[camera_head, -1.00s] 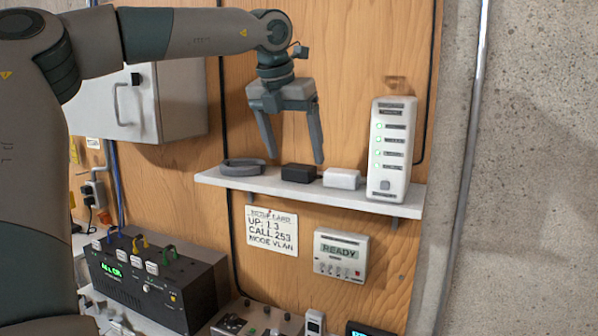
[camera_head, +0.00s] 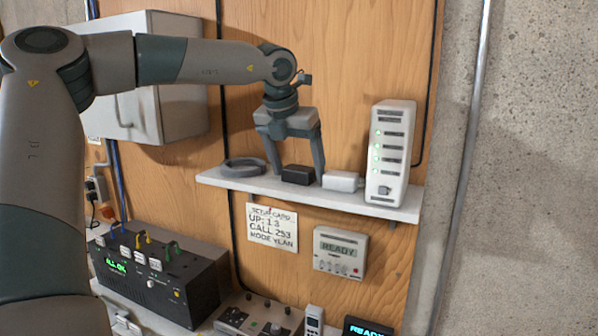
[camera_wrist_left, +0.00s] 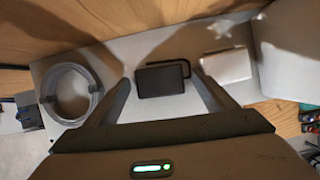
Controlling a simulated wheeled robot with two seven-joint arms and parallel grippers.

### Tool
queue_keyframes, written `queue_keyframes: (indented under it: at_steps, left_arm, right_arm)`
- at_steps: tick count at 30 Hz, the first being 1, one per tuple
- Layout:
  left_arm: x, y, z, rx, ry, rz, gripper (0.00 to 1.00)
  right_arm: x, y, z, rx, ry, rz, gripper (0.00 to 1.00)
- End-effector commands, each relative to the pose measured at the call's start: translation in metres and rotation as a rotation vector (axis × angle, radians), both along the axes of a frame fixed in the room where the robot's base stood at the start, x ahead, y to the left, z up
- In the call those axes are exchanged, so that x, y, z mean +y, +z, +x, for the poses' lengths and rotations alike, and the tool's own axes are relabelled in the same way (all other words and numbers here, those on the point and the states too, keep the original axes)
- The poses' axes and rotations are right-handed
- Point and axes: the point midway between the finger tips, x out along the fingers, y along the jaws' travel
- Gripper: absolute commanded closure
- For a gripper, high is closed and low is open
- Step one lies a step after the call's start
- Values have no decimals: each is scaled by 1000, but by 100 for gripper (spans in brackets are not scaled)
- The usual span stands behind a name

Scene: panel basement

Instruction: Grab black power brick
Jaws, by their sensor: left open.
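The black power brick (camera_head: 298,174) lies on the white wall shelf (camera_head: 240,184), between a grey cable coil and a white brick. It also shows in the left wrist view (camera_wrist_left: 160,81), with a black cable looped beside it. My left gripper (camera_head: 299,178) is open, pointing down, with one finger on each side of the black brick. In the left wrist view the fingers (camera_wrist_left: 160,88) flank the brick, with gaps on both sides. My right gripper is out of both views.
The cable coil (camera_head: 243,167) is left of the brick. The white brick (camera_head: 341,181) is close by the right finger, and a tall white router (camera_head: 390,153) stands at the shelf's right end. A grey cabinet (camera_head: 150,70) hangs behind my left arm.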

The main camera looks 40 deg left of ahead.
Motion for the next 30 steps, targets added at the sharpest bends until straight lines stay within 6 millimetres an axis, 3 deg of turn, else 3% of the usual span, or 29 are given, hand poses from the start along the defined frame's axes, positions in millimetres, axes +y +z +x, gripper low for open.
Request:
queue_keyframes:
  at_steps: [10, 16, 30]
  left_arm:
    - [0, 0, 0, 0, 0, 0, 22]
    - [0, 0, 0, 0, 0, 1, 70]
    - [1, 9, 1, -2, 3, 3, 70]
  right_arm:
    - [-1, -1, 0, 1, 0, -1, 69]
    - [-1, 0, 0, 1, 0, -1, 69]
    - [-1, -7, 0, 0, 0, -1, 69]
